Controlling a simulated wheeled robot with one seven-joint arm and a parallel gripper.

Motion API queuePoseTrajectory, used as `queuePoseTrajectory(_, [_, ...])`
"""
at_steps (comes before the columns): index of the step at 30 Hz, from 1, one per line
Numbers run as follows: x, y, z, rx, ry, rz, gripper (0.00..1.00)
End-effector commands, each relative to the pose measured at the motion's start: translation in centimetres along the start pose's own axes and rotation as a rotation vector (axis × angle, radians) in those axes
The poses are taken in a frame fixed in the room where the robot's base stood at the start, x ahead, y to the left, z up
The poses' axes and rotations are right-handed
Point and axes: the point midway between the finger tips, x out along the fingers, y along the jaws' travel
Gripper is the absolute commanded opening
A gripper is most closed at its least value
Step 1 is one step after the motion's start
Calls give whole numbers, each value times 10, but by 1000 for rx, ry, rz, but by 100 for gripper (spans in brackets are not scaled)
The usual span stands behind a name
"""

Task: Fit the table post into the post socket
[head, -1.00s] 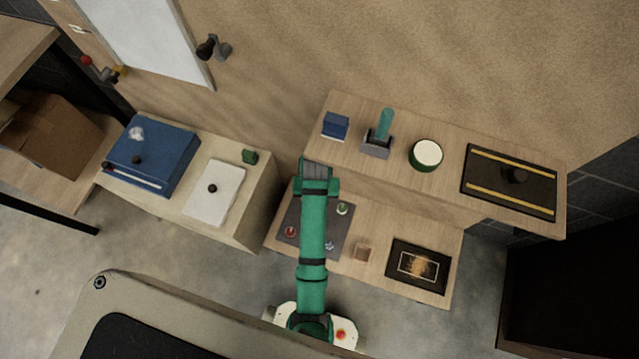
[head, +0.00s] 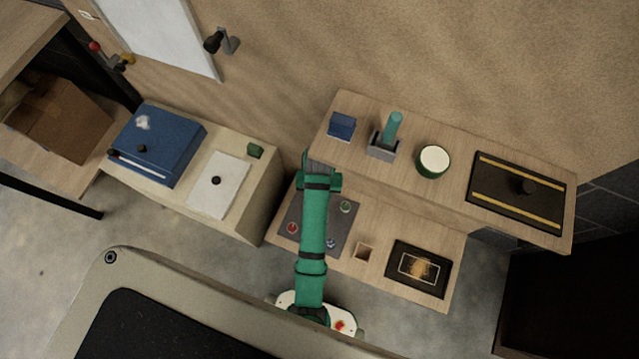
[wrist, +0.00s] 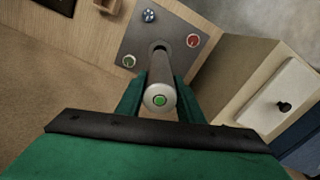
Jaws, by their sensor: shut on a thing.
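The table post (wrist: 160,88) is a pale grey cylinder with a green dot on its near end, seen almost end-on in the wrist view. My gripper (wrist: 160,82) is shut on it, with a green finger on either side. The post's far end lines up with the dark round post socket (wrist: 158,45) in a grey plate (wrist: 178,22). I cannot tell whether the end is inside the hole or just above it.
Red (wrist: 193,41), green (wrist: 129,61) and blue (wrist: 149,16) knobs surround the socket. The upper shelf holds a blue box (head: 341,125), a teal cylinder in a grey holder (head: 383,145) and a round tin (head: 432,161). A small open box (head: 365,251) sits right of the plate.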

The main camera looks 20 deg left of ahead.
Motion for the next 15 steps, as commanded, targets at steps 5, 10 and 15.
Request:
queuePoseTrajectory(5, [14, 0, 0, 1, -1, -1, 0])
queuePoseTrajectory(10, [28, 1, 0, 2, 0, 0, 0])
queuePoseTrajectory(15, [40, 1, 0, 2, 0, 0, 0])
